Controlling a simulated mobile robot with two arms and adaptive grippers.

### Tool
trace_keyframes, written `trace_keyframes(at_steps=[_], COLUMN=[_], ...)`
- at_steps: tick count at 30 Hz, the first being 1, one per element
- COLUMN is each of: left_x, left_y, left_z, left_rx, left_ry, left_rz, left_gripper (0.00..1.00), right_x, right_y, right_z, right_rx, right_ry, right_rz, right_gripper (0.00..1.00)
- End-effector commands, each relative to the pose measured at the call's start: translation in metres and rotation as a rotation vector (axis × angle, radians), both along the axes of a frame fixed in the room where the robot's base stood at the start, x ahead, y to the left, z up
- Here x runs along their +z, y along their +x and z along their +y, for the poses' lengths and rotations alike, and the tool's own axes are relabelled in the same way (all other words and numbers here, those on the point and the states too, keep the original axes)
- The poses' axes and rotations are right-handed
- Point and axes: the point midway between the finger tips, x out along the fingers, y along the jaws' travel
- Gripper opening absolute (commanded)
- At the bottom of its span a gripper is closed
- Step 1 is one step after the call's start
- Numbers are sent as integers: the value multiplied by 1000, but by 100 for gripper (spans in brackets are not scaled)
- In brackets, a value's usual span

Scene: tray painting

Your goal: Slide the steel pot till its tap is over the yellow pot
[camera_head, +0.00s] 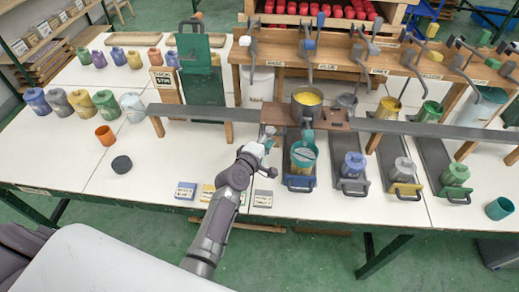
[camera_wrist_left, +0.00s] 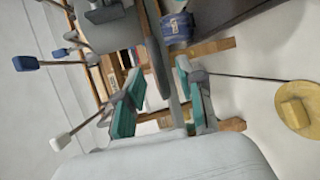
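The steel pot (camera_head: 306,103), with yellow contents, sits on a brown board (camera_head: 336,119) across the long grey rail. A yellow pot (camera_head: 387,108) stands farther right, behind the rail. My left gripper (camera_head: 268,138) is at the board's left front, close to the rail and left of the steel pot. In the left wrist view, its teal-padded fingers (camera_wrist_left: 162,104) are apart, with a grey bar showing between them; contact is unclear. My right gripper is not in view.
In front of the rail stand a teal pot (camera_head: 303,156), a blue pot (camera_head: 353,165), a grey pot (camera_head: 403,170) and a green pot (camera_head: 455,174) on lanes. An orange cup (camera_head: 105,135) and a dark round piece (camera_head: 122,164) lie left. The rail (camera_head: 205,113) is bare left of the board.

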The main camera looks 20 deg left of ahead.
Motion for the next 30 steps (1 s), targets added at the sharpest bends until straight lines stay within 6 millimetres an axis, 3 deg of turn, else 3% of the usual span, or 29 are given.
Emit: trace_keyframes(at_steps=[6,12,30], left_x=[8,14,16], left_y=[-47,-73,-81], left_z=[7,12,13], left_rx=[0,-1,-1], left_ry=[-1,0,-1], left_rz=[2,2,1], left_gripper=[38,38,38], right_x=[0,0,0], right_y=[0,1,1], right_z=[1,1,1], right_rx=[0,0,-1], right_ry=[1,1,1], right_rz=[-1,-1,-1], right_gripper=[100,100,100])
